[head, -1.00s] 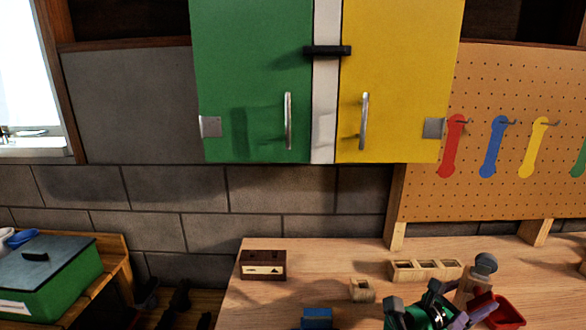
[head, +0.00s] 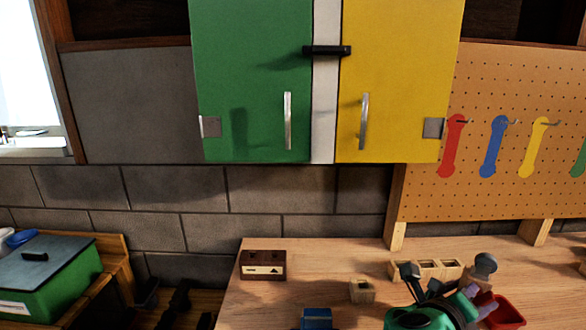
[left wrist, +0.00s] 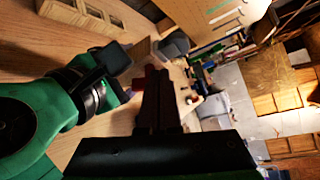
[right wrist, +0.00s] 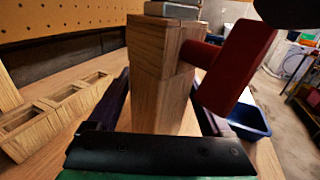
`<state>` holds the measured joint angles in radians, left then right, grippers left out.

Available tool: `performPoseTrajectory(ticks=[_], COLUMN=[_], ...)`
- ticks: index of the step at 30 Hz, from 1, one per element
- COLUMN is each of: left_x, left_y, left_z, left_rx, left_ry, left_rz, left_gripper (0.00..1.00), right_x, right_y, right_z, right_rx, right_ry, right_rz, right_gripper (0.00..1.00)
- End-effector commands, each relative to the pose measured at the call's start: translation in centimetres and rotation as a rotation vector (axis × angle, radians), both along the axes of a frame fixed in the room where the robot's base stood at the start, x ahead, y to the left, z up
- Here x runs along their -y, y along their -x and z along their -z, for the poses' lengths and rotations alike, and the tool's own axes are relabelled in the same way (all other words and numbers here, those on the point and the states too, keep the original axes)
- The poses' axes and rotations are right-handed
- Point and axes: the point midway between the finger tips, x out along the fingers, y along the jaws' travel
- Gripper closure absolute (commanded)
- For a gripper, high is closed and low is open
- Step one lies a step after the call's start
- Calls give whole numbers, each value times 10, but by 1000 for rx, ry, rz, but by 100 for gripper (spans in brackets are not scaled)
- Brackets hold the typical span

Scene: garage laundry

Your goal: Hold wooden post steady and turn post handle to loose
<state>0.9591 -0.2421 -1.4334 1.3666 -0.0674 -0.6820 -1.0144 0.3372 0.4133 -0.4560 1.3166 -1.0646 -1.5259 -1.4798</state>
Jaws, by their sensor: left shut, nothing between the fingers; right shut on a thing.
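The wooden post (right wrist: 160,75) stands upright with a grey cap (right wrist: 172,9); the cap (head: 485,263) also shows in the head view. Its red handle (right wrist: 236,65) sticks out to the right in the right wrist view, tilted. My right gripper (right wrist: 157,112) has its purple fingers on both sides of the post and is shut on it. My left gripper (left wrist: 156,72) is shut and empty, its dark red fingers together, pointing toward the post area. A small red patch, perhaps the handle, shows beside these fingers. Contact there cannot be told.
A wooden holder with open compartments (right wrist: 48,117) stands left of the post. A blue bin (right wrist: 248,118) is behind the handle. The bench's left part is mostly clear.

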Motion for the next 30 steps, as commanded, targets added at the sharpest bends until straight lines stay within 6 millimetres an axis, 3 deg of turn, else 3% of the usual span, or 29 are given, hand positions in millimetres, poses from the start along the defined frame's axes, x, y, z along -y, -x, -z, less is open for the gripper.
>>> performPoseTrajectory(ticks=[30], left_x=[7], left_y=[-5], left_z=[5], left_rx=[-2], left_ry=[1], left_rz=[0], left_gripper=[100], right_x=[0], right_y=[0], right_z=[0], right_rx=[-1], right_ry=[1], right_rz=[1], right_gripper=[93])
